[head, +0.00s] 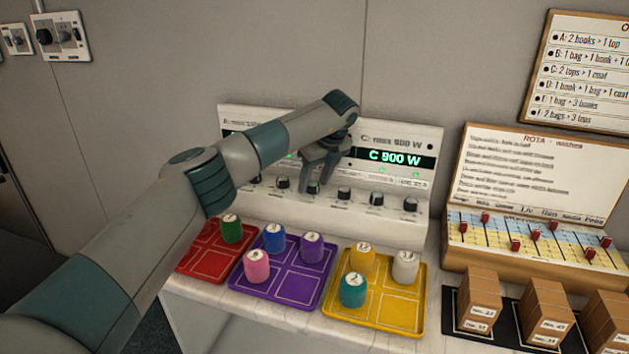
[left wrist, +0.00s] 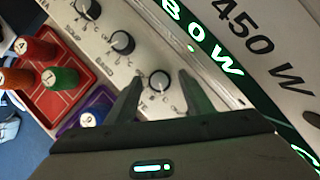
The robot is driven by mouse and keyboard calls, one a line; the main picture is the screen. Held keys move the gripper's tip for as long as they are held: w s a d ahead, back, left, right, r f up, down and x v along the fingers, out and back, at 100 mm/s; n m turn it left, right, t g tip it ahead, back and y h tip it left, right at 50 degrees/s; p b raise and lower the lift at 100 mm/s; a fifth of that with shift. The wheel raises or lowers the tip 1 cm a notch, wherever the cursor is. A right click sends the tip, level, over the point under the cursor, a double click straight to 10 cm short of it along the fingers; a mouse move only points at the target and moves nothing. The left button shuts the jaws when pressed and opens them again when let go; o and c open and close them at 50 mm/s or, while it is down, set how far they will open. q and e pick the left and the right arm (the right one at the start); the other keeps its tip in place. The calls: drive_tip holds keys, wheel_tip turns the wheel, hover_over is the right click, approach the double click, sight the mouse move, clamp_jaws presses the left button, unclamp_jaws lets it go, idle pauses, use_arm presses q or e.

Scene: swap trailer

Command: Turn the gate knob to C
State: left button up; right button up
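A white control panel (head: 432,180) stands at the back of the counter with a row of small black knobs along its lower front. My left gripper (head: 317,182) is in front of the middle of this row, fingers pointing down at one knob (head: 313,188). In the left wrist view its two fingers (left wrist: 160,92) are spread apart, with a dial knob (left wrist: 158,80) showing between them; I cannot tell whether they touch it. The knob labels are too small to read, so I cannot tell which is the gate knob. My right gripper is not in view.
A green display (head: 393,158) reads C 900 W. Red (head: 187,266), purple (head: 285,292) and yellow (head: 398,318) trays with coloured cylinders stand before the panel. Small brown boxes (head: 480,302) and a rota board (head: 540,180) are at right.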

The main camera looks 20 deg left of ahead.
use_arm(q)
drive_tip(key=shift+s+d+r, duration=0.1)
drive_tip(key=shift+d+r, duration=0.05)
drive_tip(key=shift+r, duration=0.3)
drive_tip(key=b+v, duration=0.1)
drive_tip(key=v, duration=0.4)
drive_tip(key=b+v, duration=0.1)
drive_tip(key=v, duration=1)
drive_tip(key=shift+r, duration=0.25)
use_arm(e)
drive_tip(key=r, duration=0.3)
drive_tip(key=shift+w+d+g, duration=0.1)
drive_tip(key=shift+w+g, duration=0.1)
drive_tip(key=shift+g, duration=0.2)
